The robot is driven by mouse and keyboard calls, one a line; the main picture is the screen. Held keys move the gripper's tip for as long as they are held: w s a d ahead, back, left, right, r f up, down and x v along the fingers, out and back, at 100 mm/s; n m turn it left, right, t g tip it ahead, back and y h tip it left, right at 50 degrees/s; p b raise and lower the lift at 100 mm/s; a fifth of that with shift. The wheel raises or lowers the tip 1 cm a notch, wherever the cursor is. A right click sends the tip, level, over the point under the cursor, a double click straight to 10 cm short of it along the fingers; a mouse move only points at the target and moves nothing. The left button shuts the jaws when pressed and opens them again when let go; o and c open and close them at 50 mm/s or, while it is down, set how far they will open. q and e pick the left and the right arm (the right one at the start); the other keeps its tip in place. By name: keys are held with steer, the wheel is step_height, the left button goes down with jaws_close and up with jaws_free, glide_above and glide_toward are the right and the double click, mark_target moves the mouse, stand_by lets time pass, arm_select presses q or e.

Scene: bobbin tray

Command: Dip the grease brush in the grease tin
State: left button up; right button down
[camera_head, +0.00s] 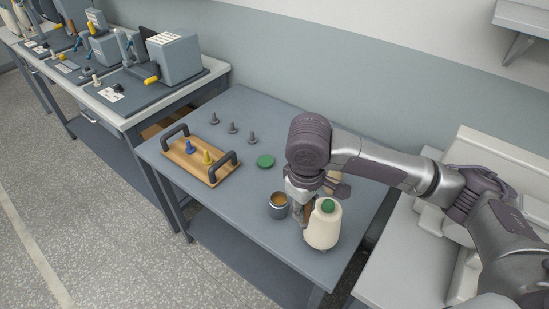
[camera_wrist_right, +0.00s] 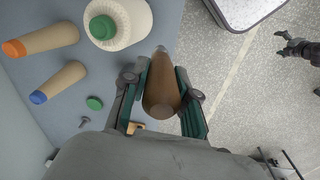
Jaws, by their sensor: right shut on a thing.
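The grease tin (camera_head: 279,212) is a small grey can with amber content, open at the top, standing on the grey table. My right gripper (camera_head: 302,208) is just right of the tin in the head view. It is shut on the grease brush, whose brown tapered handle (camera_wrist_right: 162,92) lies between the two fingers in the right wrist view. A small grey part shows at the brush's far end; its bristles cannot be made out. I cannot make out the tin in the wrist view. My left gripper (camera_wrist_right: 290,46) appears at the wrist view's right edge, fingers apart and empty.
A cream cone with a green top (camera_head: 323,225) stands close beside my right gripper. A green disc (camera_head: 265,161), several grey pegs and a wooden tray (camera_head: 187,173) with black handles are farther left. Orange-ended (camera_wrist_right: 45,40) and blue-ended (camera_wrist_right: 58,82) bobbins show in the wrist view.

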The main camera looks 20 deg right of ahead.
arm_select(q)
step_height(320, 180, up, 8)
steer(key=p, duration=0.7)
arm_select(e)
steer(key=w+f+n+t+y, duration=0.3)
steer(key=w+n, duration=1.1)
steer(key=n, duration=0.3)
steer(key=f+b, duration=0.6)
steer(key=shift+s+d, duration=0.1)
steer(key=shift+d, duration=0.25)
arm_select(q)
step_height(320, 180, down, 6)
steer(key=shift+s+d, duration=0.25)
steer(key=shift+d, duration=0.1)
steer(key=shift+f+b, duration=0.3)
arm_select(e)
steer(key=shift+f, duration=0.5)
arm_select(q)
steer(key=shift+r, duration=0.3)
arm_select(e)
steer(key=shift+s+f, duration=0.1)
arm_select(q)
steer(key=shift+r+p, duration=0.1)
steer(key=shift+p, duration=0.25)
step_height(320, 180, up, 7)
steer(key=p, duration=0.6)
steer(key=shift+p, duration=0.4)
arm_select(e)
step_height(320, 180, up, 7)
